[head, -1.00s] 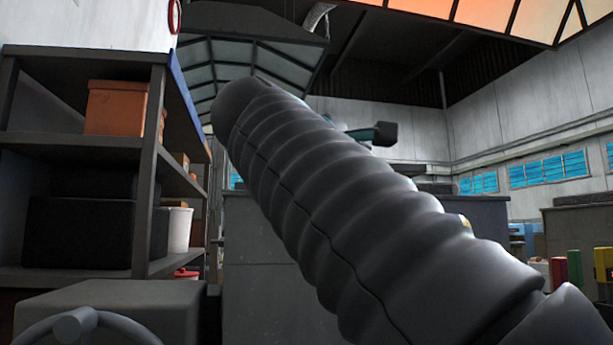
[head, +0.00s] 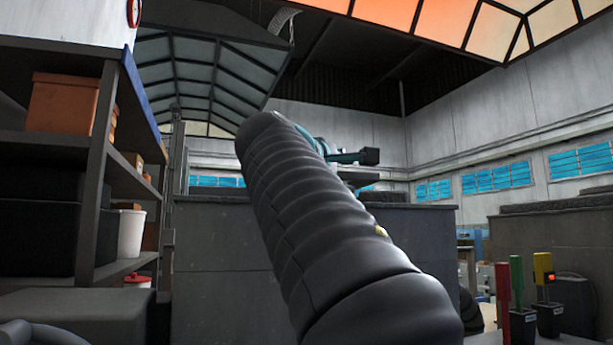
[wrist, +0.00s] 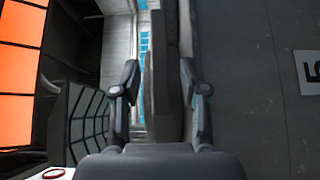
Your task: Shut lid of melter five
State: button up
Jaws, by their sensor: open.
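Melter five is the grey cabinet (head: 235,265) in front of me, partly hidden by my arm. In the wrist view, which is turned sideways, its front (wrist: 240,80) shows a cut-off label with a 5 (wrist: 308,70). A dark slab (wrist: 168,60), seen edge-on and apparently the lid, runs between the fingers of my gripper (wrist: 160,80). My gripper is open, with one finger on each side of the slab; I cannot tell whether either touches it. In the head view part of my gripper (head: 350,156) shows above the cabinet top; the lid's angle is unclear there.
A shelf (head: 106,185) with an orange box (head: 65,105) and a white bucket (head: 131,233) stands close at left. Red, green and yellow handled items (head: 517,283) stand at lower right. Another grey cabinet (head: 560,245) is behind them.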

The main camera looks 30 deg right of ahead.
aim_at(348, 175)
jog(key=shift+x, duration=1.8)
grip_shut()
